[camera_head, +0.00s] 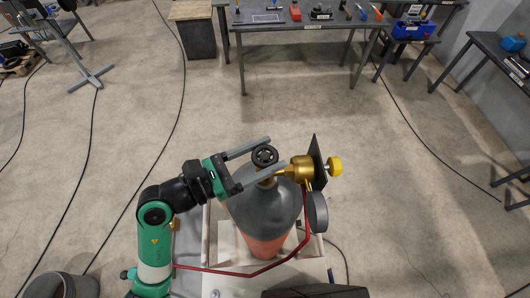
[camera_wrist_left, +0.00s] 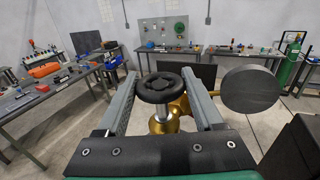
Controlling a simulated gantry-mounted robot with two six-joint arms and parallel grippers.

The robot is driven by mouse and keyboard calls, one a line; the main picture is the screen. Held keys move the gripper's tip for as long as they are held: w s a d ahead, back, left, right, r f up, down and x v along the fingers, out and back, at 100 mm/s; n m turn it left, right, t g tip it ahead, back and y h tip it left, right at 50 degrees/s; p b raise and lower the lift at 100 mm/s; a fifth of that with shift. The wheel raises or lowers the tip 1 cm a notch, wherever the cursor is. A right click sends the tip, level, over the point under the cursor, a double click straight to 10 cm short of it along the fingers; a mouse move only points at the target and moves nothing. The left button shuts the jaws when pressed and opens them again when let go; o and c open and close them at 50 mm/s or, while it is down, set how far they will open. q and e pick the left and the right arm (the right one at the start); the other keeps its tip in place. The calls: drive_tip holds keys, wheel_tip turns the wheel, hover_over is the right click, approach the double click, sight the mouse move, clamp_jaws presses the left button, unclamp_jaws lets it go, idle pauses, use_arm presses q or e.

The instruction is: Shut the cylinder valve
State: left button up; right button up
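The gas cylinder (camera_head: 265,212) has a grey shoulder and an orange lower body, and stands upright in front of me. Its black valve handwheel (camera_head: 264,156) sits on top and shows large in the left wrist view (camera_wrist_left: 166,88). A brass valve body (camera_head: 298,170) extends right to a yellow knob (camera_head: 334,166). My left gripper (camera_head: 277,154) is open, coming from the left. Its two long grey fingers lie on either side of the handwheel. I cannot tell whether either finger touches the wheel. My right gripper is not in view.
A dark plate (camera_head: 316,160) and a round grey gauge (camera_head: 317,212) stand right of the valve. A red hose (camera_head: 230,272) loops around the cylinder's front. Workbenches (camera_head: 290,24) stand far back. The floor between is mostly clear, with thin cables on it.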

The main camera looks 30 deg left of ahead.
use_arm(q)
drive_tip(key=c, duration=0.8)
drive_tip(key=shift+w+a+f+m+g+h+b, duration=0.1)
drive_tip(key=shift+f+m+g+h+b, duration=0.1)
drive_tip(key=shift+m+g+h+b, duration=0.6)
drive_tip(key=m+g+h+b, duration=0.1)
drive_tip(key=m+g+h, duration=0.1)
drive_tip(key=h, duration=0.1)
drive_tip(key=shift+f+g, duration=0.1)
drive_tip(key=shift+g, duration=0.2)
drive_tip(key=shift+r+m+g+h+b, duration=0.2)
drive_tip(key=shift+m+g+h+b, duration=0.1)
drive_tip(key=shift+m+g+b, duration=0.15)
drive_tip(key=o, duration=1.4)
drive_tip(key=shift+r, duration=0.1)
